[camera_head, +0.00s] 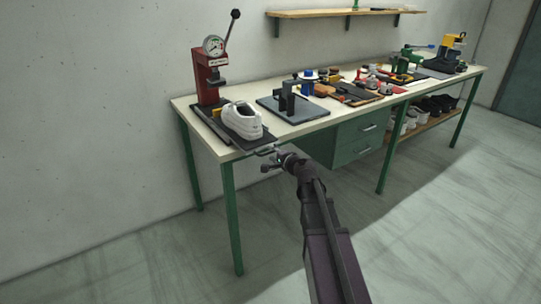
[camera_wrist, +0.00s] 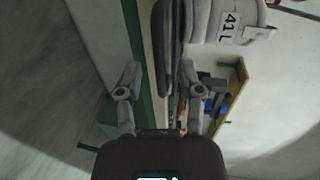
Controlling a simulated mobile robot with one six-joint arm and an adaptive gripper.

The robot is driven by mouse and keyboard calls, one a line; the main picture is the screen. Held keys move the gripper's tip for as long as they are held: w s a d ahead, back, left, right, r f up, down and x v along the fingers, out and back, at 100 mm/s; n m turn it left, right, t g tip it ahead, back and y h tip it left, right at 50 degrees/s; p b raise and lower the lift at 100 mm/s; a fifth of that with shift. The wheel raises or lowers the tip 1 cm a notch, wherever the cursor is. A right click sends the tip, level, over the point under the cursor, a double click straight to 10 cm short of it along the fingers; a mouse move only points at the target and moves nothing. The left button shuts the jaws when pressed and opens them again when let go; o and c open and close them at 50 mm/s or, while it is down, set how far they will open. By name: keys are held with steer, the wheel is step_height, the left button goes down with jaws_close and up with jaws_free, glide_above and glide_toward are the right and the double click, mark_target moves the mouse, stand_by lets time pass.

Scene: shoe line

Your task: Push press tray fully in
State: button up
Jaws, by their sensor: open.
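The red press (camera_head: 209,77) with a round gauge and a lever stands at the left end of the bench. Its dark press tray (camera_head: 252,143) sticks out from it towards the bench's front edge. A white shoe (camera_head: 241,121) sits on the tray; in the wrist view the shoe (camera_wrist: 205,22) shows a "41 L" label. My gripper (camera_head: 275,163) is open just off the front edge, close to the tray's front end. In the wrist view the tray (camera_wrist: 164,50) lies ahead of the gap between my fingers (camera_wrist: 165,98). Whether they touch it, I cannot tell.
A dark fixture (camera_head: 292,103) stands right of the press on the bench (camera_head: 186,101). Several tools and parts fill the bench further right. Green drawers (camera_head: 357,137) and a shoe shelf are below. The floor in front is clear.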

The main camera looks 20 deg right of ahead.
mark_target(265, 148)
steer(key=shift+x, duration=0.8)
jaws_close()
steer(key=shift+r+x, duration=0.25)
steer(key=shift+x, duration=0.95)
steer(key=shift+r+x, duration=0.25)
steer(key=shift+x, duration=0.95)
jaws_free()
steer(key=shift+s, duration=0.1)
